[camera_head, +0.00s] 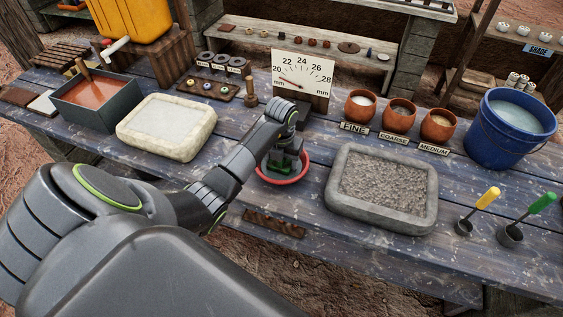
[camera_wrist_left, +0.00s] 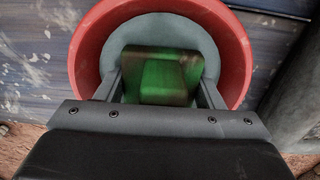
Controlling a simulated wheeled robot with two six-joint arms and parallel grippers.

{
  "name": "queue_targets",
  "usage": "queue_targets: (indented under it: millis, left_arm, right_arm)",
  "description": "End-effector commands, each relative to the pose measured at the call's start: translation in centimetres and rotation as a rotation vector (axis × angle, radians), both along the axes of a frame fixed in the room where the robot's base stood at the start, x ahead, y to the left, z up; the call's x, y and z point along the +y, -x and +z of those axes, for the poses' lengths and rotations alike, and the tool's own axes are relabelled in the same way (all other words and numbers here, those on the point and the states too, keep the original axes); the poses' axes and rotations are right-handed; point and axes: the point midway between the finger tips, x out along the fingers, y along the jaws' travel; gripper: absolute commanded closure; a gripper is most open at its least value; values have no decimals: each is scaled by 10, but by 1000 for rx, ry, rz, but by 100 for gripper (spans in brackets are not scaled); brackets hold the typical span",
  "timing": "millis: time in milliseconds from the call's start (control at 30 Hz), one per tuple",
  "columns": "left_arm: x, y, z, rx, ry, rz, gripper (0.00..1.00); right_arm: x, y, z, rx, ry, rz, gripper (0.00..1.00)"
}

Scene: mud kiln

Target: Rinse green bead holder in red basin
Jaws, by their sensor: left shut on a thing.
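The red basin (camera_head: 284,178) sits near the front edge of the table, and its rim also fills the upper part of the left wrist view (camera_wrist_left: 240,62). It has a grey-blue inside (camera_wrist_left: 150,28). My left gripper (camera_head: 281,160) reaches down into the basin. It is shut on the green bead holder (camera_wrist_left: 160,78), a green block with brownish patches, held between the two fingers within the basin's rim. In the head view only a small green part (camera_head: 279,168) shows under the gripper. My right gripper is not in view.
A pale stone slab (camera_head: 167,124) lies left of the basin and a grey gravel tray (camera_head: 381,226) right of it. A dial board (camera_head: 303,71) stands behind. A blue bucket (camera_head: 509,128), clay pots (camera_head: 398,115) and yellow- and green-handled tools (camera_head: 487,198) stand at right.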

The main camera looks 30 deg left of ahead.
Motion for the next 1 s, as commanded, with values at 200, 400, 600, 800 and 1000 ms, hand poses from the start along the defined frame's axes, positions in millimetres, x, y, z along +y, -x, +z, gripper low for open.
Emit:
queue_targets:
  millis: [200, 400, 600, 800, 1000]
  left_arm:
    - [0, -1, 22, -2, 0, 0, 57]
    - [0, -1, 40, -2, 0, 0, 57]
    - [0, -1, 58, -2, 0, 0, 57]
    - [0, -1, 76, -2, 0, 0, 57]
    - [0, 0, 80, -1, 0, 0, 57]
  right_arm:
    - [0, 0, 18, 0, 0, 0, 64]
    - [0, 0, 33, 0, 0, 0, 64]
    - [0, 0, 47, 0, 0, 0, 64]
    - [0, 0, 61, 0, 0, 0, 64]
    - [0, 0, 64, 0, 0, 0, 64]
